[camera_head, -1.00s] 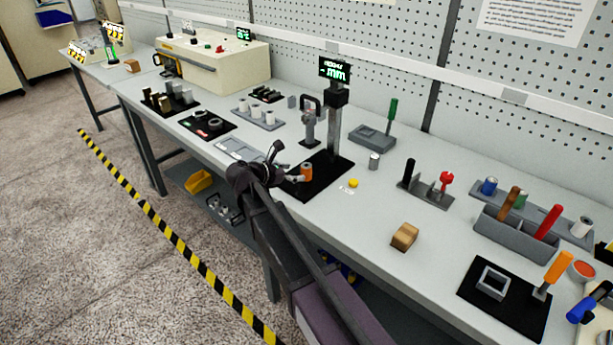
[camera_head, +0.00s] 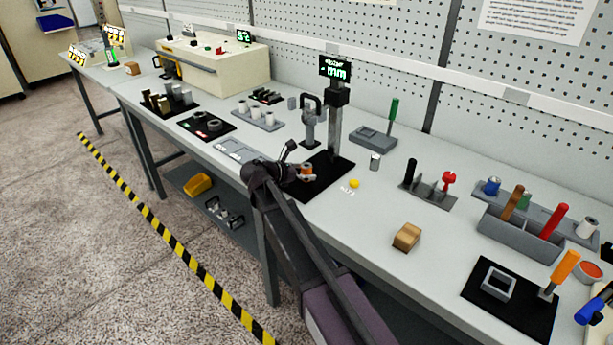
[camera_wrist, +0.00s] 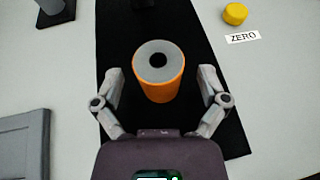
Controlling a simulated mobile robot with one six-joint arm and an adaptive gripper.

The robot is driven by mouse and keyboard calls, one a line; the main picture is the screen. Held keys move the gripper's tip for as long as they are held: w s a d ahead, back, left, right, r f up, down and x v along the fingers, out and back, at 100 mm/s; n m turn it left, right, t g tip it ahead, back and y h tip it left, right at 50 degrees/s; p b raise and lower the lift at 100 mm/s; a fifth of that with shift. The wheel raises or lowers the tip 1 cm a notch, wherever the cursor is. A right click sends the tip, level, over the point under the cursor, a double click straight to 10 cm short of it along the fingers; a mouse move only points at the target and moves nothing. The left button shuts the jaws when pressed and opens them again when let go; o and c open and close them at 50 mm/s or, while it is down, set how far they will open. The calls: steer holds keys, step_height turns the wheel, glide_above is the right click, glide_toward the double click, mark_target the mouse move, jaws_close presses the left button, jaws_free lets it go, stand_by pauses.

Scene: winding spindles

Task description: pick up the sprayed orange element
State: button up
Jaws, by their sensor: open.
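The sprayed orange element (camera_wrist: 158,88) is a short orange cylinder with a grey top and a dark central hole. It stands upright on a black mat (camera_wrist: 203,45). My gripper (camera_wrist: 160,92) is open in the wrist view, with one finger on each side of the element and a visible gap at both sides. In the head view my gripper (camera_head: 301,175) is low over the mat.
A post with a "mm" display (camera_head: 335,67) stands behind the element on the mat. A yellow button (camera_wrist: 235,13) labelled ZERO lies to the right. A grey tray (camera_head: 239,150) lies left of the mat. A small grey cylinder (camera_head: 375,161) stands to the right.

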mark_target(307, 165)
steer(key=shift+w+d+f, duration=0.15)
steer(key=shift+w+d, duration=0.1)
steer(key=shift+d, duration=0.05)
stand_by(0.4)
jaws_close()
stand_by(0.3)
step_height(307, 165, up, 3)
steer(key=p, duration=0.3)
steer(key=shift+r, duration=0.2)
steer(key=s+r+p, duration=0.1)
steer(key=s+p, duration=0.1)
steer(key=s, duration=1.4)
steer(key=shift+a+r, duration=0.25)
steer(key=shift+r, duration=0.05)
